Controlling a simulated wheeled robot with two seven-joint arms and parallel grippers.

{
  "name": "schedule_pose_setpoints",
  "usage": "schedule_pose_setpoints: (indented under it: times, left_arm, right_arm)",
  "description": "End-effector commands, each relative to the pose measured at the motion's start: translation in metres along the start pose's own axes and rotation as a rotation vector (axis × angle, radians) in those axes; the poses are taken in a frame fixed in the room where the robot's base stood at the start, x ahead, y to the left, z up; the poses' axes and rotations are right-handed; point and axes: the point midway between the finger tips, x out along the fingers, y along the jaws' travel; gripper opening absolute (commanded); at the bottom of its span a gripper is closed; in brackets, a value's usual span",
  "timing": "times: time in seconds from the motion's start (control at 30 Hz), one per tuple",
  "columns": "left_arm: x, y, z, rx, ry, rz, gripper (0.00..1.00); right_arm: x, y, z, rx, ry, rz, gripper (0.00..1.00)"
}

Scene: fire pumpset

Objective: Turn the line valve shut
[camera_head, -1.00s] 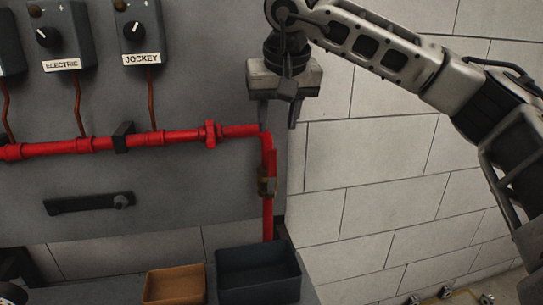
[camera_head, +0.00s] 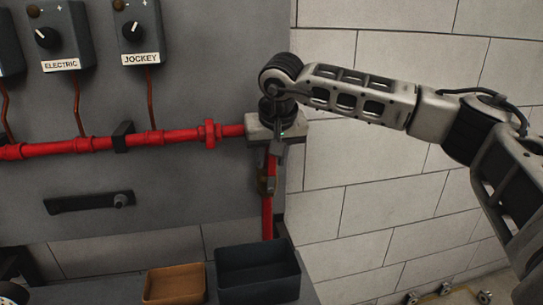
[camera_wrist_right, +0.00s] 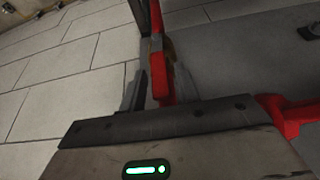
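The line valve (camera_head: 266,184) is a small brownish fitting with a red lever on the vertical red pipe, below the pipe's bend. Its brown body (camera_wrist_right: 170,47) and red lever (camera_wrist_right: 160,75) also show in the right wrist view. My right gripper (camera_head: 275,152) is over the pipe bend, pointing down, just above the valve. It looks open, with a dark finger beside the red lever in the wrist view; contact cannot be told. The gripper partly hides the bend and the valve's top. My left gripper is not clearly seen.
A red horizontal pipe (camera_head: 180,136) runs along the grey panel, below the ELECTRIC (camera_head: 60,40) and JOCKEY (camera_head: 139,35) boxes. A dark bin (camera_head: 258,292) and an orange-brown bin (camera_head: 174,298) stand below. The white block wall (camera_head: 400,220) to the right is clear.

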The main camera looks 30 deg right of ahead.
Motion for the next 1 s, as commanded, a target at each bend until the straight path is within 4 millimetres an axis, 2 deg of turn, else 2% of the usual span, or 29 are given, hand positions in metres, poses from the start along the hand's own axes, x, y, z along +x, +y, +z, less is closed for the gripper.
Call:
schedule_pose_setpoints:
  times: [0.03,0.1,0.27,0.47,0.6,0.9,0.93,1.0]
  left_arm:
    - [0.000,0.000,-0.001,0.000,0.001,0.000,0.36]
    - [0.000,0.000,-0.001,0.000,0.003,0.000,0.36]
    - [-0.002,0.000,-0.004,0.001,0.006,0.000,0.36]
    - [-0.011,-0.001,-0.017,0.015,0.001,-0.007,0.36]
    - [-0.010,-0.002,-0.013,0.019,-0.011,-0.011,0.36]
    - [-0.008,-0.004,-0.009,0.020,-0.013,-0.014,0.36]
    - [-0.008,-0.004,-0.009,0.020,-0.012,-0.014,0.36]
    - [-0.008,-0.004,-0.009,0.020,-0.012,-0.014,0.36]
  right_arm:
    - [0.000,0.000,0.000,0.000,0.000,0.000,0.17]
    - [0.000,0.000,0.000,0.000,0.000,0.000,0.00]
    - [-0.001,-0.002,0.000,-0.005,-0.001,0.008,0.00]
    - [-0.002,-0.017,0.000,-0.070,-0.004,0.151,0.00]
    - [0.001,-0.022,0.001,-0.095,-0.002,0.222,0.00]
    - [0.002,-0.022,0.001,-0.095,-0.001,0.230,0.00]
    - [0.002,-0.022,0.001,-0.095,-0.001,0.230,0.25]
    - [0.002,-0.022,0.001,-0.095,-0.001,0.230,0.39]
